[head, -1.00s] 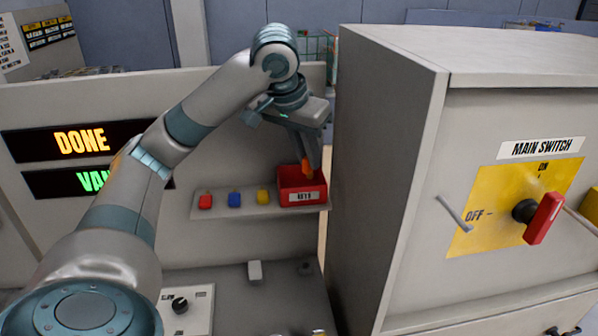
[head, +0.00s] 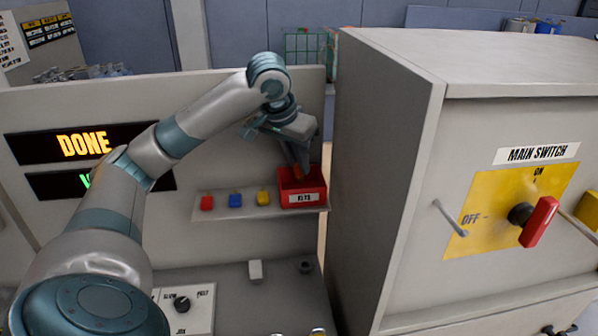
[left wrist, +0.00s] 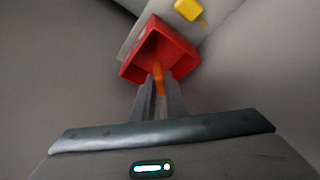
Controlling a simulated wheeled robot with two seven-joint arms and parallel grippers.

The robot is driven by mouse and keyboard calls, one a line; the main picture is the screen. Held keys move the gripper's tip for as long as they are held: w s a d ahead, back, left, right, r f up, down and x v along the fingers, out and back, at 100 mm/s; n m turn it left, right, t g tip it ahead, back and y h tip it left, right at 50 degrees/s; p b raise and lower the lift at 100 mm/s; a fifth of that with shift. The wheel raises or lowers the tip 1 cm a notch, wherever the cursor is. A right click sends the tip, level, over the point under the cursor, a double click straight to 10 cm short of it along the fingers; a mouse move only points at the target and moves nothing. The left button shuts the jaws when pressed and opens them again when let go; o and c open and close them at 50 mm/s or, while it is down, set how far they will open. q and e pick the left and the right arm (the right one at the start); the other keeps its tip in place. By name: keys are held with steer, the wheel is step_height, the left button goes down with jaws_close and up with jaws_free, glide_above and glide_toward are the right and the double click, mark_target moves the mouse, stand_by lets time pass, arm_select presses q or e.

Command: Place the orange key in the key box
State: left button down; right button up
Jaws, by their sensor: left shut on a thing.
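The orange key (left wrist: 158,75) is held between the two fingers of my left gripper (left wrist: 159,92), which is shut on it. The key's far end shows over the open mouth of the red key box (left wrist: 133,70) in the left wrist view. In the head view the red key box (head: 303,195) stands at the right end of a small shelf. My left gripper (head: 303,172) points down at the box opening there. The key is mostly hidden in the head view; a little orange shows beside the fingers. My right gripper is not in view.
Red (head: 207,203), blue (head: 235,200) and yellow (head: 263,198) keys sit on the shelf (head: 245,213) left of the box. A large grey cabinet (head: 390,180) with a red main switch (head: 539,222) stands close on the right. A dial panel (head: 185,308) is below.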

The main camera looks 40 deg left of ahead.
mark_target(299, 173)
arm_select(q)
step_height(299, 173, down, 2)
steer(key=shift+f+p, duration=0.25)
steer(key=shift+p, duration=0.3)
steer(key=shift+f, duration=0.3)
steer(key=shift+f, duration=0.1)
steer(key=c, duration=1.8)
jaws_free()
steer(key=shift+r, duration=0.2)
